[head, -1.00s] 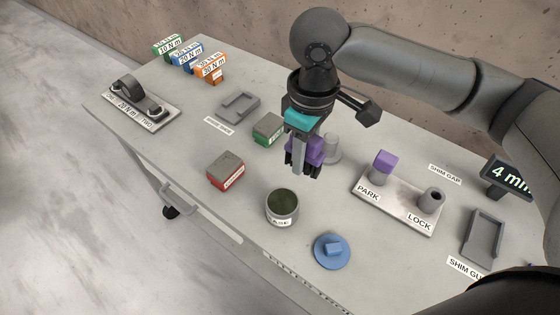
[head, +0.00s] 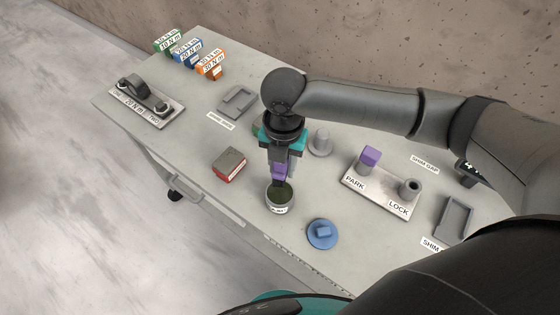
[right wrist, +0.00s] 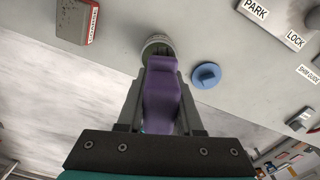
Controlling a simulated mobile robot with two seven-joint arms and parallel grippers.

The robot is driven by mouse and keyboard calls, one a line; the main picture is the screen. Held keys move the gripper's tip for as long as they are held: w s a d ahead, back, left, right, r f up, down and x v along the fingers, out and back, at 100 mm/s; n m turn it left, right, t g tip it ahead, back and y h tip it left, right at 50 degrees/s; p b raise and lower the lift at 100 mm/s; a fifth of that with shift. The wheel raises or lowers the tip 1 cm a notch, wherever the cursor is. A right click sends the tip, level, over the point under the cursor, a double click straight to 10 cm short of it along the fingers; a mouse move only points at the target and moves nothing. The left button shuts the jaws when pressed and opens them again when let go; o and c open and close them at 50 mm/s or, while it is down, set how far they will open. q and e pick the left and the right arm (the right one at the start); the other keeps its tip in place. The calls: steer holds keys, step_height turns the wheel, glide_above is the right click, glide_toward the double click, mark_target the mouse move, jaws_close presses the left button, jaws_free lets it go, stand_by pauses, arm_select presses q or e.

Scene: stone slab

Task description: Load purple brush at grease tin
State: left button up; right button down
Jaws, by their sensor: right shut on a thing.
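The purple brush (head: 279,172) is held in my right gripper (head: 278,180), which points down over the grease tin (head: 279,207). The tin is a round grey open can with dark green grease and a label on its front. The brush's lower end is at the tin's mouth, and I cannot tell whether it touches the grease. In the right wrist view the purple brush (right wrist: 162,95) lies between the fingers, with the tin (right wrist: 157,43) just beyond its end. My left gripper is not in view.
A blue lidlike disc (head: 322,235) lies right of the tin. A red-sided block (head: 229,164) is to its left. The front table edge is near.

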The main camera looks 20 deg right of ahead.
mark_target(281, 194)
steer(key=n, duration=0.1)
steer(key=n+p, duration=0.1)
steer(key=n, duration=0.2)
steer(key=shift+s+a+f+p, duration=0.15)
steer(key=shift+s+a+p, duration=0.15)
steer(key=shift+s, duration=0.05)
steer(key=shift+f+n, duration=0.15)
steer(key=shift+n, duration=0.45)
steer(key=shift+a+f, duration=0.1)
step_height(281, 194, down, 6)
steer(key=b, duration=0.7)
steer(key=shift+f+b, duration=0.3)
steer(key=shift+f, duration=0.15)
steer(key=shift+s+f+p, duration=0.15)
steer(key=shift+s+p, duration=0.05)
steer(key=shift+p, duration=0.15)
stand_by(1.8)
